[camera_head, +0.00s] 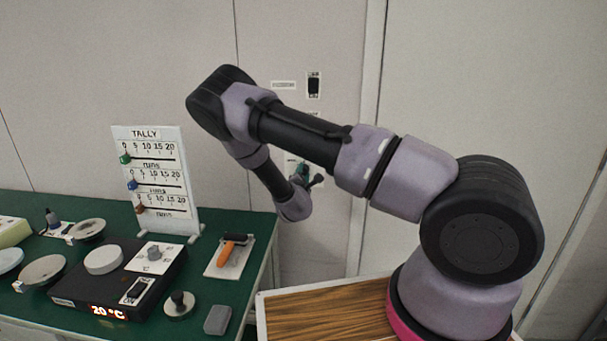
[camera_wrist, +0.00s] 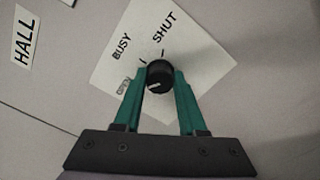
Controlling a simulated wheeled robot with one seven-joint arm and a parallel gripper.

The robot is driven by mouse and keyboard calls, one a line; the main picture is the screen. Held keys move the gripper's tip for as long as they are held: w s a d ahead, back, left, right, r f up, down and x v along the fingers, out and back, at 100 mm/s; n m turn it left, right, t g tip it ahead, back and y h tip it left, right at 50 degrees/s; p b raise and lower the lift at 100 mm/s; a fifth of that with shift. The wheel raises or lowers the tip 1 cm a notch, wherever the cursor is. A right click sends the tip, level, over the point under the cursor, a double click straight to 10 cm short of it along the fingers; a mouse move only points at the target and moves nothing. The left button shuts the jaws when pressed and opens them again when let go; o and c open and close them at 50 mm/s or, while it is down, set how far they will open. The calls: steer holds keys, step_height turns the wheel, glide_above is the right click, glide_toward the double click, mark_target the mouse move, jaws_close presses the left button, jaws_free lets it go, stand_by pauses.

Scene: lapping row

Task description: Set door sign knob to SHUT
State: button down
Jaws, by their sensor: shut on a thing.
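The door sign is a white plate (camera_wrist: 190,62) on the wall, tilted in the wrist view. In the head view my gripper (camera_head: 302,173) is at the wall behind my arm, and the knob is hard to make out there.
A HALL label (camera_wrist: 24,36) is on the wall. A black switch (camera_head: 314,85) sits above the sign. A wooden-topped surface (camera_head: 330,310) lies below my arm.

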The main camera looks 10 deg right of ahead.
steer(key=m, duration=2.3)
steer(key=shift+f+m, duration=0.2)
steer(key=shift+m, duration=0.1)
steer(key=shift+a, duration=0.1)
stand_by(0.4)
steer(key=shift+c, duration=2.3)
jaws_free()
